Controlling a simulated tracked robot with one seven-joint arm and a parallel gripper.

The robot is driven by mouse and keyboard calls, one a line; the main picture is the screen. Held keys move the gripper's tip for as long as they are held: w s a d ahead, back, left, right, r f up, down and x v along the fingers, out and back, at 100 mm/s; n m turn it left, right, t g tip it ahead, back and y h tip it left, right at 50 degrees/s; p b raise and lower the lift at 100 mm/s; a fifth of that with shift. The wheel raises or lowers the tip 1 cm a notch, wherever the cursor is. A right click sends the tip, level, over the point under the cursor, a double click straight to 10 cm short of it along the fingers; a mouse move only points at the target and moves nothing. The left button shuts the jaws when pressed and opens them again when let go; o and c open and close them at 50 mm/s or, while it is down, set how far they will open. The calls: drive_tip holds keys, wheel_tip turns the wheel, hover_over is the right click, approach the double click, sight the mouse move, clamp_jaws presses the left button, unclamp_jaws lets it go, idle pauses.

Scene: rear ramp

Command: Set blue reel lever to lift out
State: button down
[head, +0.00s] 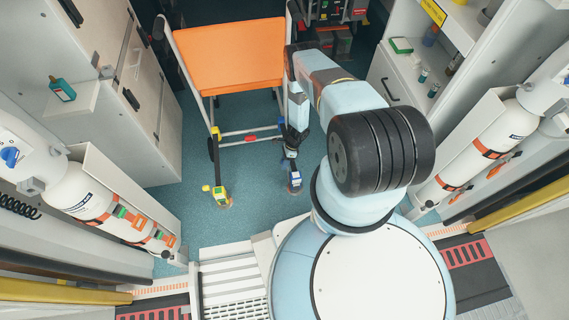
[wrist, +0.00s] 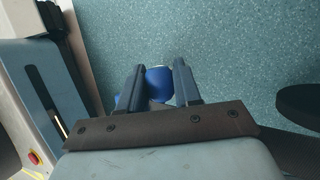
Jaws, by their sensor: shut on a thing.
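The blue reel (head: 294,181) stands on the floor at the foot of the ramp, just right of the yellow reel. My gripper (head: 291,150) reaches down to it from above. In the wrist view, a rounded blue part of the reel (wrist: 159,84) sits between the two dark fingers of my gripper (wrist: 158,80), which are shut on it. Which way the lever points is hidden by the fingers and too small to tell in the head view.
A yellow reel (head: 220,195) stands left of the blue one. An orange stretcher chair (head: 230,57) is behind. White gas cylinders (head: 85,198) (head: 490,138) stand at both sides. Teal floor (head: 255,208) is clear around the reels.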

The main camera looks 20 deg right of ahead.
drive_tip(key=shift+w+d+f, duration=0.15)
drive_tip(key=shift+w+f, duration=0.25)
drive_tip(key=shift+f, duration=0.05)
idle(0.3)
drive_tip(key=c, duration=0.9)
unclamp_jaws()
drive_tip(key=shift+v, duration=3.75)
